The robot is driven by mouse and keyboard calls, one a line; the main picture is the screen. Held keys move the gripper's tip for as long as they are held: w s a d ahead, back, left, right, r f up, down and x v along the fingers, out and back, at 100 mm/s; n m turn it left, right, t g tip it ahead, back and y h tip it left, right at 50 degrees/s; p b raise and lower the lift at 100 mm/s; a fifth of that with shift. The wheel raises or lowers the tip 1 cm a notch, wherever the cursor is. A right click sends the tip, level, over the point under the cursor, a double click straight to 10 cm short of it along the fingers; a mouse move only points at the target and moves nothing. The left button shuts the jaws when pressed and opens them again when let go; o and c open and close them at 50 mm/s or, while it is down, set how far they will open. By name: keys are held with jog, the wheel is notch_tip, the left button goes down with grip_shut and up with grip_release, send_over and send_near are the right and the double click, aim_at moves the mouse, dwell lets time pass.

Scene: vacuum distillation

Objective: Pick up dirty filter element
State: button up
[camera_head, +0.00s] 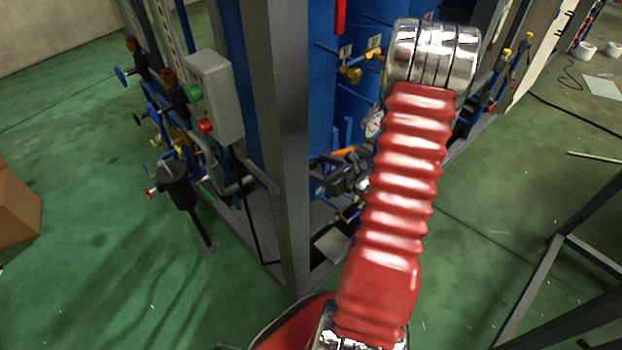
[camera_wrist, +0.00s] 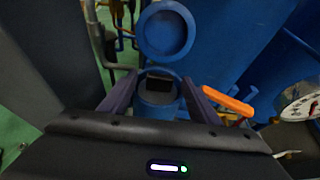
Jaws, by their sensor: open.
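In the wrist view, a blue round housing (camera_wrist: 158,98) stands open between my fingers. A dark block-like thing (camera_wrist: 162,86) shows in its mouth; it may be the dirty filter element, but it is too dark to be sure. A round blue lid (camera_wrist: 166,31) stands raised behind the housing. My gripper (camera_wrist: 160,88) is open, with one dark finger on each side of the housing; I cannot tell whether they touch it. In the head view my gripper (camera_head: 343,174) is small, beside the blue equipment, and partly hidden by my red arm. The filter does not show clearly there.
An orange handle (camera_wrist: 228,101) lies just right of the right finger. A pressure gauge (camera_wrist: 300,108) is farther right. In the head view, a grey frame post (camera_head: 285,140) stands left of my gripper, with a control box (camera_head: 215,95) beyond.

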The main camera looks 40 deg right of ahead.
jog(key=shift+c, duration=0.4)
grip_shut()
